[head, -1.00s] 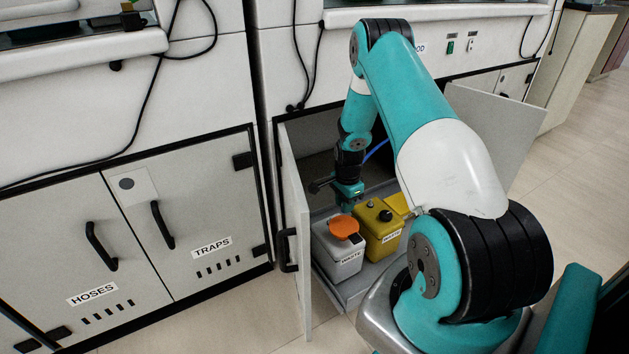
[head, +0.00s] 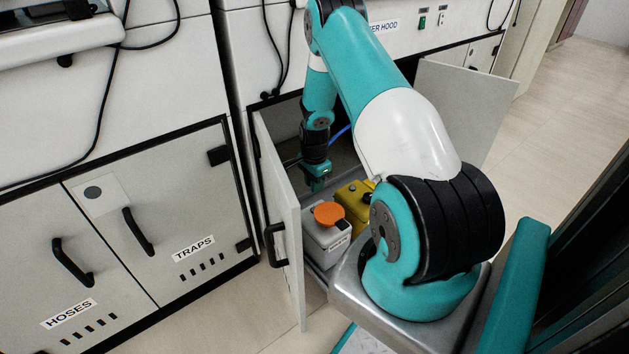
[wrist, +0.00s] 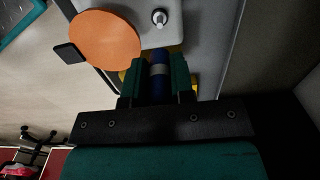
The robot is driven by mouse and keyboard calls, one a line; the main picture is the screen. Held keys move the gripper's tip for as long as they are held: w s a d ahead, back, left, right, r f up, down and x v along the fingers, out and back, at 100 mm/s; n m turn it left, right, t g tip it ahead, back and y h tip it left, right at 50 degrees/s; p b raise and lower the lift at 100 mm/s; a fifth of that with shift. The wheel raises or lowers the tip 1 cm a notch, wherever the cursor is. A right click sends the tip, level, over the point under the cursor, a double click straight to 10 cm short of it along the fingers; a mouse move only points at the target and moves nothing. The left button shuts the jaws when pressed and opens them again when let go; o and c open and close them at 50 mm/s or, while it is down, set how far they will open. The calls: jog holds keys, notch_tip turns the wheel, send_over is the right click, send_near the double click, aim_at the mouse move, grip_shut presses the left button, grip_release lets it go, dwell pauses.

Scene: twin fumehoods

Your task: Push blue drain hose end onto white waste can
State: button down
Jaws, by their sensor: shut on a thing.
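The white waste can (head: 322,246) stands in the open cabinet, its orange cap (head: 328,213) on top. In the wrist view the white can (wrist: 180,38) is at the top, with the orange cap (wrist: 98,40) at left and a small pale spout with a dark opening (wrist: 160,17) beside it. My gripper (wrist: 158,78) is shut on the blue drain hose end (wrist: 159,88), which has a silvery band. The hose end is apart from the spout in the picture. In the head view my gripper (head: 317,184) is just behind the cap; the blue hose (head: 340,133) shows behind my arm.
A yellow can (head: 354,200) stands right beside the white can. The open left cabinet door (head: 279,215) is close to the cans and my gripper. The open right door (head: 468,105) stands farther off. My own base hides part of the cabinet front.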

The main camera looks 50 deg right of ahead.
jog(key=shift+f+b, duration=1.5)
jog(key=shift+f, duration=1.15)
jog(key=shift+f+b, duration=0.55)
jog(key=shift+f, duration=0.95)
jog(key=c, duration=0.9)
grip_release()
notch_tip(320, 180, up, 17)
jog(key=p, duration=0.5)
jog(key=shift+r+p, duration=0.2)
jog(key=shift+p, duration=0.2)
